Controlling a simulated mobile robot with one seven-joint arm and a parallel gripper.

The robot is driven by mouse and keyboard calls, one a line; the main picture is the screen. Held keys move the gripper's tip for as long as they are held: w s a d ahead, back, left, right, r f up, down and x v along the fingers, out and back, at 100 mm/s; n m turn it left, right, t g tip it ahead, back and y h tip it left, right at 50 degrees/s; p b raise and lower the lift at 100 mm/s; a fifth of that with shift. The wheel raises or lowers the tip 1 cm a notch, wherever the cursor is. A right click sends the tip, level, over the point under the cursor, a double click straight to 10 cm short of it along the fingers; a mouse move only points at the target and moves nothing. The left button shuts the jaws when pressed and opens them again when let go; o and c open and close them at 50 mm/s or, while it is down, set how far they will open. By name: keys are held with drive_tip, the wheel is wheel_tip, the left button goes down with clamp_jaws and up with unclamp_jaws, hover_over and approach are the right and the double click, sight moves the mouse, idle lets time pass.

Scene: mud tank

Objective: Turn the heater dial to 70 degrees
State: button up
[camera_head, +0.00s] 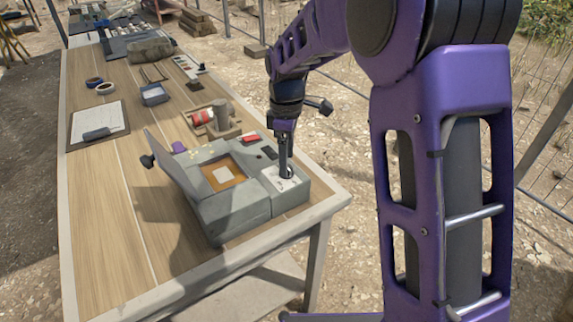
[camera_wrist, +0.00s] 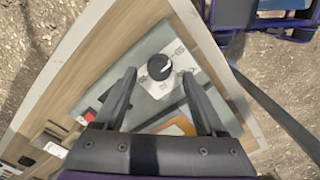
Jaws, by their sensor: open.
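The heater (camera_head: 228,190) is a grey box with a raised lid at the near end of the wooden table. Its black round dial (camera_wrist: 159,67) sits on a white marked plate (camera_wrist: 165,78) in the wrist view. The dial has a pale mark at its lower right; the numbers are too small to read. My gripper (camera_wrist: 158,80) is open, with its dark fingers apart on either side of the dial, and no contact shows. In the head view my gripper (camera_head: 286,170) points down over the plate and mostly hides the dial.
A spool stand (camera_head: 213,120) with red thread is behind the heater. A clipboard (camera_head: 98,125), tape rolls (camera_head: 105,88) and a blue box (camera_head: 153,94) lie farther back. The raised lid (camera_head: 172,160) stands left of my gripper. The left near tabletop is clear.

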drive_tip(key=shift+f, duration=0.95)
clamp_jaws()
